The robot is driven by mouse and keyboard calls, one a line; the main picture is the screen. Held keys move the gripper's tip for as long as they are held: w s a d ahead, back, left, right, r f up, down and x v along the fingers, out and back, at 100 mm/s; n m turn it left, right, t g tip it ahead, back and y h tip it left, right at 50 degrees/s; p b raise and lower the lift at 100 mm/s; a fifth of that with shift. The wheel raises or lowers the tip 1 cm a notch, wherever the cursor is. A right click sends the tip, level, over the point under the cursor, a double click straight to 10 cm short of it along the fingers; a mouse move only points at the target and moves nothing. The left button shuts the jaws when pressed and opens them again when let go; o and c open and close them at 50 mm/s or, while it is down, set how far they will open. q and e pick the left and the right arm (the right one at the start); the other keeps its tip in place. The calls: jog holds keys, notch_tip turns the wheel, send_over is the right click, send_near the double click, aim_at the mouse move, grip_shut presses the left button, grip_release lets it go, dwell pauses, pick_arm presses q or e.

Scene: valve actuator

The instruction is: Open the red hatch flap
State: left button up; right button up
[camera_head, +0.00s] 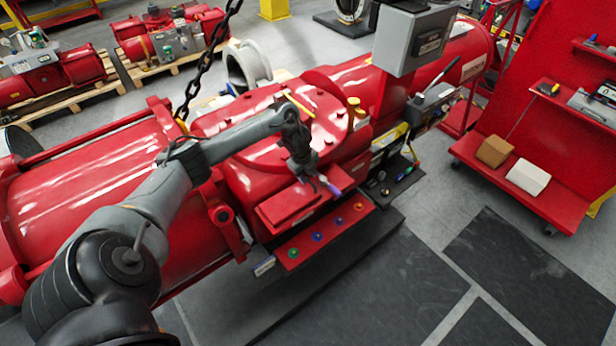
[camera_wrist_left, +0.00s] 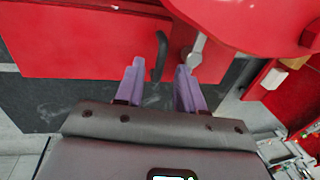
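The red hatch flap (camera_head: 287,207) is a flat red plate on the front of the large red actuator. It looks shut, though my gripper hides part of its right end. In the left wrist view a red panel (camera_wrist_left: 75,42), likely the flap, fills the upper left, with a dark curved handle (camera_wrist_left: 160,52) at its right end. My left gripper (camera_head: 321,186) is over the flap's right end. In the wrist view its two purple fingers (camera_wrist_left: 160,75) are apart, with the handle's lower end in line with the gap. Contact cannot be told. My right gripper is not in view.
A red panel with several coloured knobs (camera_head: 318,238) is below the flap. A grey metal piece (camera_wrist_left: 197,50) is close to the right finger. A grey box (camera_head: 412,38) stands above the actuator. A red tool cart (camera_head: 530,165) is at right. The dark floor mats in front are clear.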

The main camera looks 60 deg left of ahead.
pick_arm(q)
jog(key=shift+w+f, duration=0.15)
jog(key=shift+f, duration=0.8)
grip_shut()
